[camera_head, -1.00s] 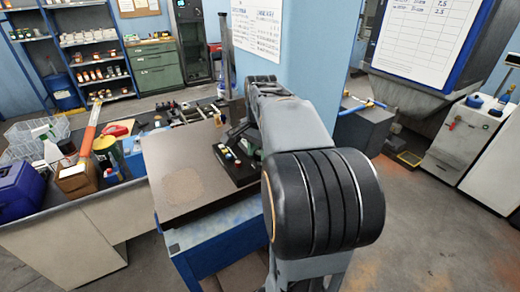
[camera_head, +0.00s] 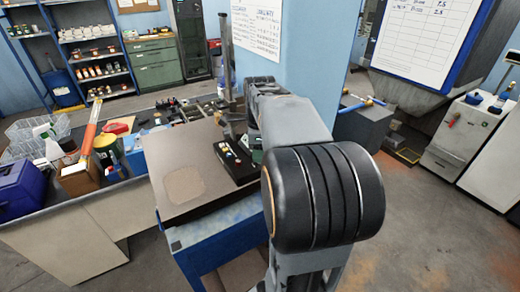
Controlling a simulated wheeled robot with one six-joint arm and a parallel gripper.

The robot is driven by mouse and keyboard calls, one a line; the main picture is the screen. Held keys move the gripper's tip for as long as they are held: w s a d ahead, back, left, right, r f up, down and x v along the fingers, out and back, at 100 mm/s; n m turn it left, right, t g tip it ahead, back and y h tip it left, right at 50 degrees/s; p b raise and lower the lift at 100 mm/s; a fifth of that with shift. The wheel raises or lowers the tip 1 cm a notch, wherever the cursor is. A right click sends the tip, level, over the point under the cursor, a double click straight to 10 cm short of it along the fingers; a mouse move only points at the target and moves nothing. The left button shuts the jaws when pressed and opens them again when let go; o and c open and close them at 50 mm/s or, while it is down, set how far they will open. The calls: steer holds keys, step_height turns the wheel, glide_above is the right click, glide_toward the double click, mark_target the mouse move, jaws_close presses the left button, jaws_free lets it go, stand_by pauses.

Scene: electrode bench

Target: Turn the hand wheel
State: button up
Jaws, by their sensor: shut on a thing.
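My arm reaches away from the camera over the bench and covers much of the middle of the view. My gripper is hidden beyond the arm's far end, and I cannot make out its jaws. I cannot make out the hand wheel either. A small dark brown part (camera_head: 235,122) shows just left of the arm's far end, at the foot of a tall grey post (camera_head: 226,55). I cannot tell what this part is. A black box with small coloured buttons (camera_head: 235,160) lies on the brown bench top, close left of my arm.
The brown bench top (camera_head: 172,208) is mostly bare at its near left. A side counter (camera_head: 60,228) holds a blue case (camera_head: 22,190), an orange-and-white tube (camera_head: 90,130) and several bottles. A blue wall (camera_head: 310,60) stands close behind my arm.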

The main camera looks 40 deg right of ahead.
steer(key=m, duration=0.5)
steer(key=shift+m, duration=0.3)
steer(key=m, duration=0.4)
steer(key=shift+m+p, duration=0.35)
steer(key=shift+m, duration=0.05)
steer(key=o, duration=0.9)
step_height(320, 180, up, 14)
steer(key=shift+a+f, duration=0.1)
steer(key=shift+a, duration=0.05)
stand_by(0.4)
